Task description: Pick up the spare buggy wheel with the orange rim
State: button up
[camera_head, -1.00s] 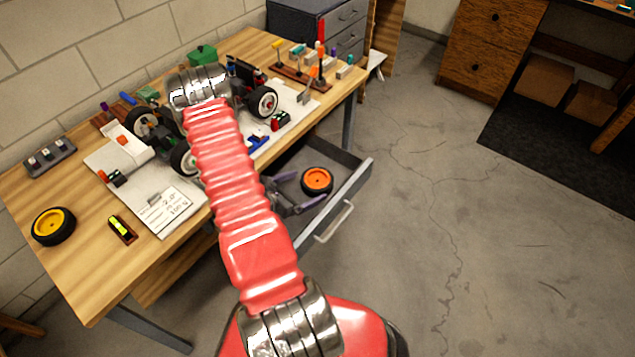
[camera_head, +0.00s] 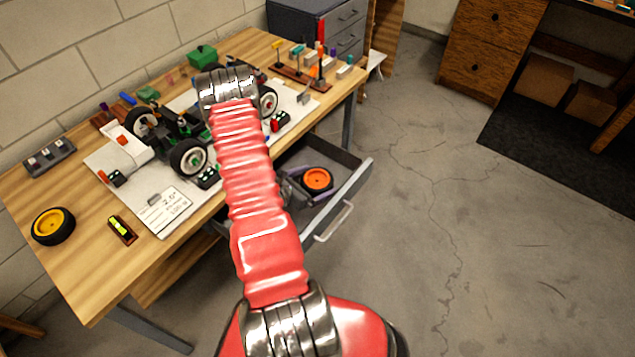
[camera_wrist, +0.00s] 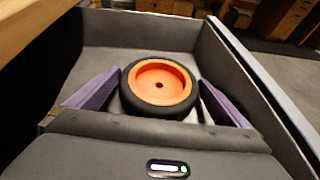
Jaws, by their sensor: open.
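The spare wheel with the orange rim (camera_head: 317,180) lies flat in the open drawer under the workbench. In the wrist view the wheel (camera_wrist: 160,84) shows its orange rim and black tyre face up. My gripper (camera_wrist: 160,78) is open, with a purple-grey finger to the left and another to the right of the wheel. The fingers look apart from the tyre, though their height over it is hard to tell. In the head view my red arm hides most of the gripper and part of the drawer.
The drawer (camera_head: 340,208) has raised walls close around the wheel. The workbench (camera_head: 75,278) edge overhangs it at the left. A yellow-rimmed wheel (camera_head: 53,226) and a buggy (camera_head: 180,140) stand on the bench. The floor at right is clear.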

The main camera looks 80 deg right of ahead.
jog(key=shift+c, duration=0.5)
jog(key=c, duration=0.8)
jog(key=shift+r, duration=0.15)
jog(key=shift+r, duration=4.85)
